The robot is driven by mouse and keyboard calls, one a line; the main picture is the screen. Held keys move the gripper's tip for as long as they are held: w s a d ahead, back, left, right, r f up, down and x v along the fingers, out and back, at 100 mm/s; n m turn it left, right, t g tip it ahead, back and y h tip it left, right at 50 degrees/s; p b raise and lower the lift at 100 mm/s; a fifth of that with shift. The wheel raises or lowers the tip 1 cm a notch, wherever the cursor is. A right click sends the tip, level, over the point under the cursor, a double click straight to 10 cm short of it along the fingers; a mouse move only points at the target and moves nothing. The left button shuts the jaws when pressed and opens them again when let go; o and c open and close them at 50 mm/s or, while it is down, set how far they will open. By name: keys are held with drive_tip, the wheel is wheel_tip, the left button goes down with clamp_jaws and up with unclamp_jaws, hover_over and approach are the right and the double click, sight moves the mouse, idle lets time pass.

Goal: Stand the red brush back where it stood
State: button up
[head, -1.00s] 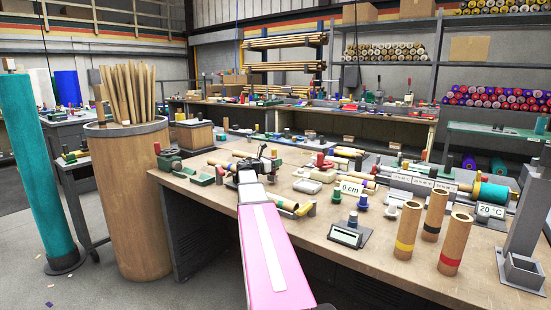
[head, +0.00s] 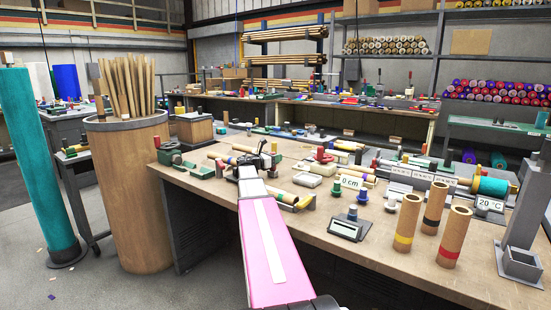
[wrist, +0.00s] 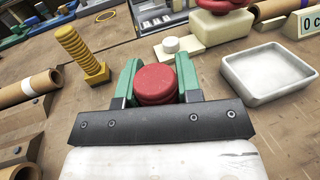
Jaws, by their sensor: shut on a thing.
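My gripper (head: 262,161) is over the wooden bench, and in the wrist view its green jaws (wrist: 158,74) stand on both sides of a round red piece. This piece, which I take to be the red brush (wrist: 156,84), is seen from above; its lower part is hidden by the gripper. The jaws are shut on it. I cannot tell whether its bottom touches the bench. In the head view I cannot make out the held piece behind my gripper.
A yellow threaded post (wrist: 82,55) stands to the left and a white tray (wrist: 268,73) to the right. A small white knob on a cream base (wrist: 175,48) and a pale block with a red top (wrist: 219,25) lie beyond. Cardboard tubes (head: 407,222) stand at front right.

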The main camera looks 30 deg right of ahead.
drive_tip(key=shift+f, duration=0.25)
drive_tip(key=o, duration=1)
drive_tip(key=a, duration=0.3)
drive_tip(key=s+a, duration=0.1)
drive_tip(key=a, duration=0.6)
drive_tip(key=shift+s+a, duration=0.2)
drive_tip(key=shift+a, duration=0.15)
